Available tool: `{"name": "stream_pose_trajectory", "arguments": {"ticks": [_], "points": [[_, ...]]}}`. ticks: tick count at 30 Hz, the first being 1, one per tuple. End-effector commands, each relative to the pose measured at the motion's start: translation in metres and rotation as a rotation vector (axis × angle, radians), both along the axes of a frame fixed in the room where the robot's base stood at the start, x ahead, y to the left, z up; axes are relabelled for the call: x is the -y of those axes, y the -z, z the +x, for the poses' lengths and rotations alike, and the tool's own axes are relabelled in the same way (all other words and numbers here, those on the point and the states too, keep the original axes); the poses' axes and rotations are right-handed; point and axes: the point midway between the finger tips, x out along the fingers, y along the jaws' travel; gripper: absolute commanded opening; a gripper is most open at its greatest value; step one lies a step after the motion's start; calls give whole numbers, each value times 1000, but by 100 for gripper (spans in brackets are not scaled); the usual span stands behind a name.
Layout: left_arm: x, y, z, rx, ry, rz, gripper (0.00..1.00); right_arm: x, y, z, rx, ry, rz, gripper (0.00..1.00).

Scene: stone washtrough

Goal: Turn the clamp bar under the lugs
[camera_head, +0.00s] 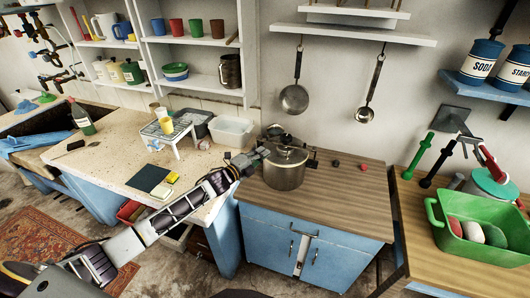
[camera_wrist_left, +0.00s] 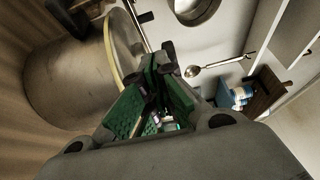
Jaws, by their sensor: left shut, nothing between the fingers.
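A steel pot (camera_head: 284,176) with a lid stands on the wooden top of the blue cabinet. Dark fittings (camera_head: 279,133) show above the lid. I cannot clearly separate the clamp bar from the lugs. My left gripper (camera_head: 262,153) is at the pot's upper left side, near the lid's edge. The left wrist view shows its green-padded fingers (camera_wrist_left: 163,62) shut and empty beside the pot (camera_wrist_left: 75,85) and its pale rim. My right gripper is not in view.
Two small knobs (camera_head: 363,167) lie right of the pot on the wooden top (camera_head: 340,200). A white tub (camera_head: 231,132) stands to the left. A pan (camera_head: 294,99) and a ladle (camera_head: 366,113) hang behind. A green crate (camera_head: 480,245) stands at right.

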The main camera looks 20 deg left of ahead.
Motion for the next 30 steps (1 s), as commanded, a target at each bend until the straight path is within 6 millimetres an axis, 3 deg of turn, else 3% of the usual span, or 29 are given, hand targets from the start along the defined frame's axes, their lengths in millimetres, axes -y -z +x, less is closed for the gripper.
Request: {"name": "stream_pose_trajectory", "arguments": {"ticks": [18,30], "points": [[-20,1,-43,-1,-1,0,0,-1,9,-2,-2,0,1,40],[-24,-1,-53,0,0,1,0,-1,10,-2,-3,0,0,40]]}}
